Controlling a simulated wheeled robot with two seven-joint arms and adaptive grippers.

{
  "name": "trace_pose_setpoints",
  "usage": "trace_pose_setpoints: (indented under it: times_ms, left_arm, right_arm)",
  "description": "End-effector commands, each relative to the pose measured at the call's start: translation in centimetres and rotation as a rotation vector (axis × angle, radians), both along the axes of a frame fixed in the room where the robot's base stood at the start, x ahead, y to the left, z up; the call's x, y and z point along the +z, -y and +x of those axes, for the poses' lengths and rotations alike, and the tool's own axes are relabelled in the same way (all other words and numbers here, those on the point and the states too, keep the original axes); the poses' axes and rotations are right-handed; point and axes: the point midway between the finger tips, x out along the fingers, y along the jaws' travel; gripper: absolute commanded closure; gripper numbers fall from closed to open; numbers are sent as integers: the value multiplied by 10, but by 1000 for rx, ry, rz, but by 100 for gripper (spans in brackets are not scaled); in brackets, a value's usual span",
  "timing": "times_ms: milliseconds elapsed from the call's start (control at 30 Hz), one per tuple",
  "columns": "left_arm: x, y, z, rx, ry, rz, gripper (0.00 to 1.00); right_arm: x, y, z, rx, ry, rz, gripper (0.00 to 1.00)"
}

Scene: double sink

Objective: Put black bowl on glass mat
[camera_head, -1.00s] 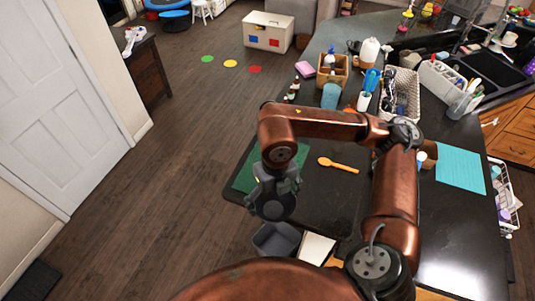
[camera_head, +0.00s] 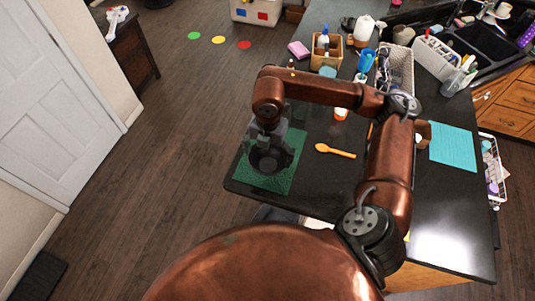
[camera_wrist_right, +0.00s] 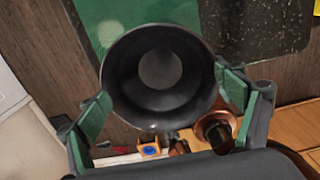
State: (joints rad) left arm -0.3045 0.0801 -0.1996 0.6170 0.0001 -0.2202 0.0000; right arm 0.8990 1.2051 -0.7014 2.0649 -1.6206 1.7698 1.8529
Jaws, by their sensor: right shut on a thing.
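The black bowl (camera_head: 270,161) is in my right gripper (camera_head: 266,138). In the right wrist view the bowl (camera_wrist_right: 160,72) is open towards the camera, between two fingers with green pads. The green glass mat (camera_head: 283,182) lies at the near left corner of the dark counter. In the head view the bowl overlaps the mat. In the right wrist view the mat (camera_wrist_right: 100,20) shows behind the bowl's upper edge, with floor also showing around the bowl, so it appears held above. The exact height is unclear. My left gripper is not in view.
An orange spoon (camera_head: 335,151) lies right of the mat. A turquoise sheet (camera_head: 453,148) lies farther right. A wooden caddy (camera_head: 326,54) and a white basket (camera_head: 397,70) stand farther back. A grey bin (camera_head: 275,214) is partly visible below the counter edge.

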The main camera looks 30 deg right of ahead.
Motion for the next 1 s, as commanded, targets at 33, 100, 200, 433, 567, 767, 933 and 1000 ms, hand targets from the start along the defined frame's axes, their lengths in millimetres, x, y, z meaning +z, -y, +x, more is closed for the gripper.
trace_pose_setpoints:
  times_ms: [33, 100, 200, 433, 567, 767, 933, 1000]
  left_arm:
    - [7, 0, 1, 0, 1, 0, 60]
    - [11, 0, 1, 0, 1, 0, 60]
    - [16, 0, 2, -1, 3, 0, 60]
    - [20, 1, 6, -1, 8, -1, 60]
    - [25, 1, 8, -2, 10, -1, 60]
    - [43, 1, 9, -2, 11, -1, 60]
    - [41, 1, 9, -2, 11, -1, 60]
    - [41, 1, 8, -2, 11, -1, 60]
  right_arm:
    - [-7, 4, 7, -4, -6, 0, 46]
    - [-21, 10, 16, -5, -5, 0, 46]
    - [-36, 14, 27, -2, -3, 1, 46]
    - [-51, 19, 39, 0, 0, 1, 46]
    - [-61, 23, 45, -1, -4, 0, 46]
    - [-86, 22, 44, 0, -2, 1, 46]
    - [-90, 22, 45, 1, 1, 1, 46]
    - [-90, 22, 45, 1, 1, 1, 46]
